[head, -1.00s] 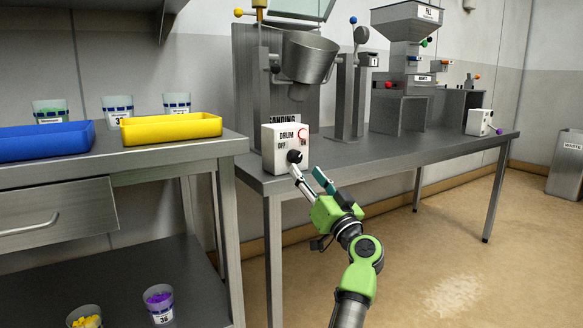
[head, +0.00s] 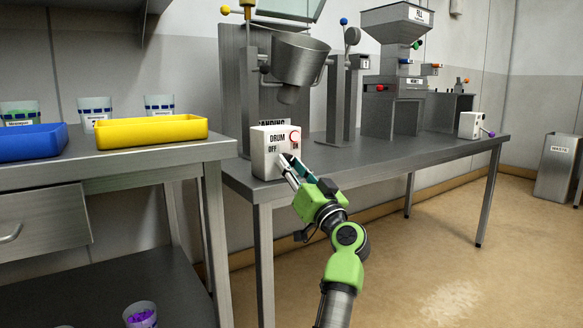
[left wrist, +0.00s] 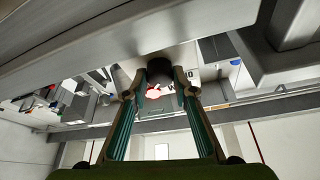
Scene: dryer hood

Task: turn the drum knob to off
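The white drum control box (head: 263,165) stands at the left front of the metal bench, labelled DRUM, with OFF at left and ON at right. The dark round drum knob (left wrist: 160,65) shows between the fingertips in the left wrist view. In the head view my fingers mostly hide it, and I cannot read its setting. My left gripper (head: 287,163) reaches up to the box face, its fingers closed in on both sides of the knob. My right gripper is out of view.
A tilted metal drum (head: 299,58) hangs behind the box on the bench (head: 365,157). A hopper machine (head: 394,85) and another white box (head: 472,125) stand farther right. A side table at left holds a yellow tray (head: 152,133) and a blue tray (head: 32,142).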

